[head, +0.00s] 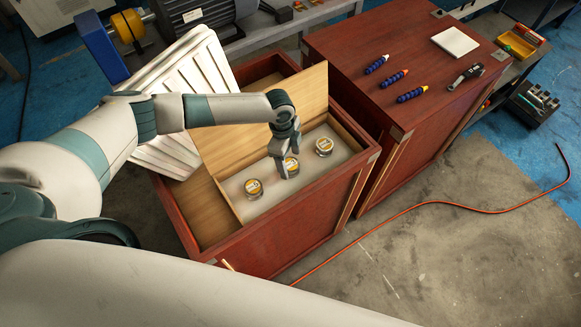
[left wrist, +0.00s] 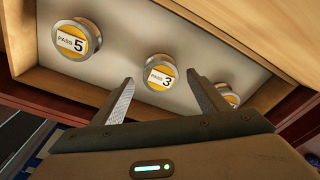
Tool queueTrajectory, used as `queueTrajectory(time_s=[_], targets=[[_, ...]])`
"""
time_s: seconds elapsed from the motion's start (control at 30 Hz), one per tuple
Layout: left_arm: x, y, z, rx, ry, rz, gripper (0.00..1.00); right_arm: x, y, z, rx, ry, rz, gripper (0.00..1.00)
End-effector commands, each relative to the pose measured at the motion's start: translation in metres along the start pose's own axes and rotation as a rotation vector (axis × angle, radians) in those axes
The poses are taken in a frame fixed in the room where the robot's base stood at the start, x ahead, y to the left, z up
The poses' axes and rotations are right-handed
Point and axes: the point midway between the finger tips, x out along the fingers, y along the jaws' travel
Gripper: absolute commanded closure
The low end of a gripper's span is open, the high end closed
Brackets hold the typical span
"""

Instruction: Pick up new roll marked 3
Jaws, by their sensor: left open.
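The roll marked 3 (left wrist: 161,76) lies face up with a yellow and white "PASS 3" label and a silver rim. In the head view it is the middle roll (head: 291,163), partly behind my gripper. A roll marked 5 (left wrist: 77,41) lies to its left in the wrist view, and a third roll (left wrist: 228,92) to its right is partly hidden by a finger. My left gripper (left wrist: 159,95) is open, with its fingers apart just above and beside roll 3, and holds nothing. In the head view my left gripper (head: 286,168) points down into the box. My right gripper is not in view.
The rolls lie in a light tray inside a red wooden crate (head: 290,240) with raised walls and an upright wooden panel (head: 302,105). A white slatted lid (head: 185,75) leans at the left. A second red cabinet (head: 420,45) stands at the right, bearing blue tubes (head: 388,80).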

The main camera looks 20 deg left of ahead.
Motion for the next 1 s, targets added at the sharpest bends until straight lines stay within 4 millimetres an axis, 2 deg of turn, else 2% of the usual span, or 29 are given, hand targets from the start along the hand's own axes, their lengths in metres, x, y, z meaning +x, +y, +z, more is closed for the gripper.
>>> queueTrajectory(time_s=[0.03,0.1,0.3,0.87,1.0], targets=[[0.011,-0.001,0.001,0.0,-0.001,0.0,0.32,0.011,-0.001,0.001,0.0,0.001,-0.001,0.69],[0.018,-0.002,0.002,0.0,-0.001,0.0,0.32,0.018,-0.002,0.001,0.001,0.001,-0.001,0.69],[0.031,-0.002,0.001,0.0,0.0,0.0,0.32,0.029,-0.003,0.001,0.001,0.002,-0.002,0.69],[0.032,-0.002,0.001,0.0,0.0,0.0,0.32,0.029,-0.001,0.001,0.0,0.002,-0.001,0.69],[0.032,-0.002,0.001,-0.001,0.0,0.0,0.63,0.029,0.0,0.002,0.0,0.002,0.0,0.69]])
